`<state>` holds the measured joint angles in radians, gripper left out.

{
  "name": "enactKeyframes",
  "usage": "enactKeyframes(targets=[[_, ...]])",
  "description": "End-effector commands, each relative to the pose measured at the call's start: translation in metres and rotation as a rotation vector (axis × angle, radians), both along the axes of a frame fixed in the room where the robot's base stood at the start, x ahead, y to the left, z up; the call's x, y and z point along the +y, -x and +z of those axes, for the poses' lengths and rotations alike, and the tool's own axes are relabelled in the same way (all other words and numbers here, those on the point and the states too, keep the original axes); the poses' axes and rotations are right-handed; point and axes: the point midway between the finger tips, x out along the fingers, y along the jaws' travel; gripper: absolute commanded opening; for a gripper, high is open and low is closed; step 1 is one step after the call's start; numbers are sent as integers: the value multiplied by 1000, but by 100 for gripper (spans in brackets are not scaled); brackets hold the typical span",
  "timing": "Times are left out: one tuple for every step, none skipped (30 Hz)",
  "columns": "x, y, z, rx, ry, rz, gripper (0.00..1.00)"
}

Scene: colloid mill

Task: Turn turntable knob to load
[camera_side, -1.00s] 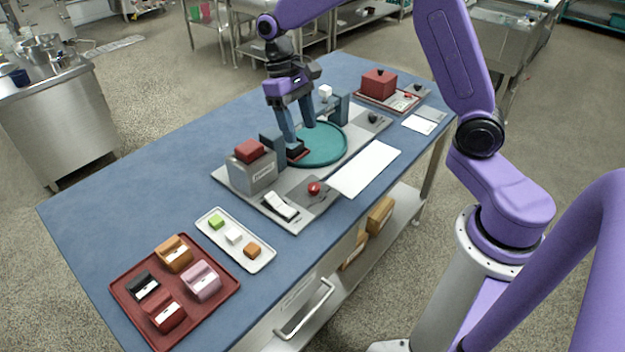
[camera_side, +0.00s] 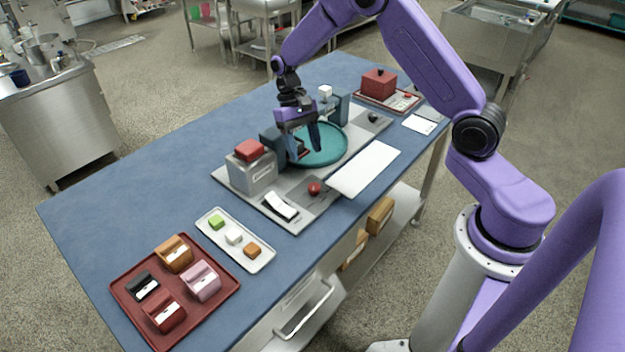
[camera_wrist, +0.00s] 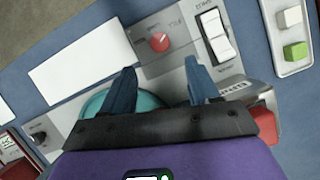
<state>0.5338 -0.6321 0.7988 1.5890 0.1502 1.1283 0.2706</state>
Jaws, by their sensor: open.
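A red round knob (camera_side: 314,188) sits on the grey panel at the front of the machine plate; in the wrist view it (camera_wrist: 158,42) has small printing beside it that I cannot read surely. A black knob (camera_side: 373,117) sits at the plate's far right end, also at the left of the wrist view (camera_wrist: 38,137). I cannot tell from the labels which is the turntable knob. The teal turntable (camera_side: 325,146) lies behind the red knob. My gripper (camera_side: 304,150) is open and empty above the turntable's near-left side; its fingers (camera_wrist: 157,70) point toward the red knob, apart from it.
A white rocker switch (camera_side: 281,205) is left of the red knob. A grey box with a red top (camera_side: 252,172) stands behind the switch. A blank white sheet (camera_side: 364,169) lies to the right. A white tray with small cubes (camera_side: 264,262) and a red tray (camera_side: 231,278) lie front left.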

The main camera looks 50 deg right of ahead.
Motion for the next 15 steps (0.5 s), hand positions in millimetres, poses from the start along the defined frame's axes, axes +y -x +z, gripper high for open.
enactKeyframes(targets=[[0,5,-9,5,0,1,60],[1,7,-15,4,1,1,60],[2,10,-22,5,0,1,60],[2,12,-27,5,0,1,60],[3,14,-32,5,0,1,60],[4,17,-39,4,1,0,60],[4,19,-44,4,0,0,60],[5,21,-49,5,0,1,60],[5,23,-55,4,0,-1,60],[6,25,-59,4,1,0,60],[6,27,-63,3,1,1,60],[7,28,-68,3,1,1,60],[7,29,-72,2,0,0,60],[8,31,-75,2,0,0,60],[8,32,-78,2,0,0,60]])
